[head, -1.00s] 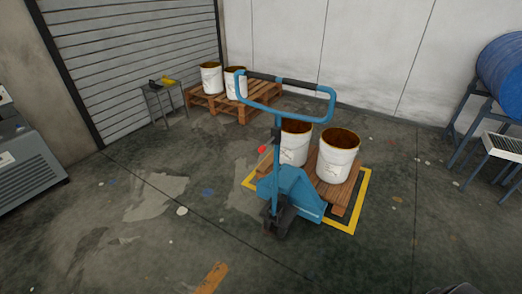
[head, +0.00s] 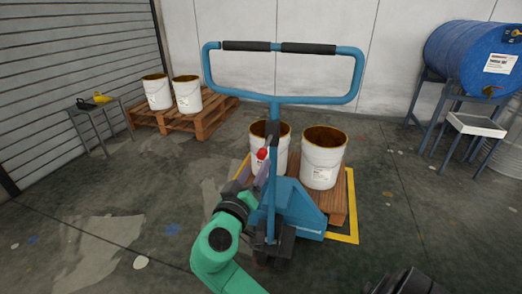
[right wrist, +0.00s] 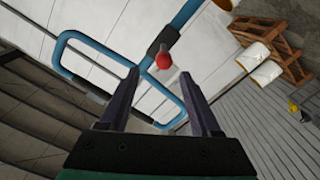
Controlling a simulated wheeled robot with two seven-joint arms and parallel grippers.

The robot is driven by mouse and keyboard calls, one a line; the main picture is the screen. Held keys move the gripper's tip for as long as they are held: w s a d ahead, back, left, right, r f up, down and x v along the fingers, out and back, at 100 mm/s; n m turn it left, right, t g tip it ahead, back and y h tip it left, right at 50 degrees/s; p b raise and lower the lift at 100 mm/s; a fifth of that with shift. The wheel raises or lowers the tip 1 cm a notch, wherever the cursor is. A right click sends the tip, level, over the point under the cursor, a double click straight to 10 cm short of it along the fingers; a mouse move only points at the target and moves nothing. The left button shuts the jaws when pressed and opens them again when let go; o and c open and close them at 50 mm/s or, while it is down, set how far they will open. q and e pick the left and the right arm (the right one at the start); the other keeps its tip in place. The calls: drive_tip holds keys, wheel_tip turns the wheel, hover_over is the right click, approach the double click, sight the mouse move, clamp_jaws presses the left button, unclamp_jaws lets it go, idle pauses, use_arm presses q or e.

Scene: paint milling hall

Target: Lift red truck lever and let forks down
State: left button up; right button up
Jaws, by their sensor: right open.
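The blue pallet truck (head: 298,205) stands with its handle loop (head: 285,98) raised toward me. Its red lever knob (head: 262,154) sits on the left of the handle shaft; it also shows in the right wrist view (right wrist: 163,60). My right gripper (head: 254,172), on the green arm, is open just below the knob. In the right wrist view its two fingertips (right wrist: 160,78) lie either side of the knob, which shows in the gap near the tips; I see no contact. The forks are hidden under the wooden pallet (head: 334,205). My left gripper is not in view.
Two white buckets (head: 322,160) stand on the truck's pallet, inside a yellow floor marking (head: 353,205). Behind left, another pallet (head: 190,122) holds two buckets. A small stool (head: 95,115) stands left; a blue drum (head: 470,55) on a stand is at right.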

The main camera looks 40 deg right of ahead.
sight(264, 147)
drive_tip(key=p+x, duration=0.1)
drive_tip(key=x, duration=0.8)
drive_tip(key=shift+w+d+f, duration=0.1)
drive_tip(key=shift+w+d, duration=0.1)
drive_tip(key=shift+w, duration=0.25)
drive_tip(key=shift+w+d+f, duration=0.1)
drive_tip(key=shift+w+d, duration=0.1)
drive_tip(key=shift+d, duration=0.05)
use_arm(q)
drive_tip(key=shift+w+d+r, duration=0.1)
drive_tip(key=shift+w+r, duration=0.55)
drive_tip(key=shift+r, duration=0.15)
use_arm(e)
clamp_jaws()
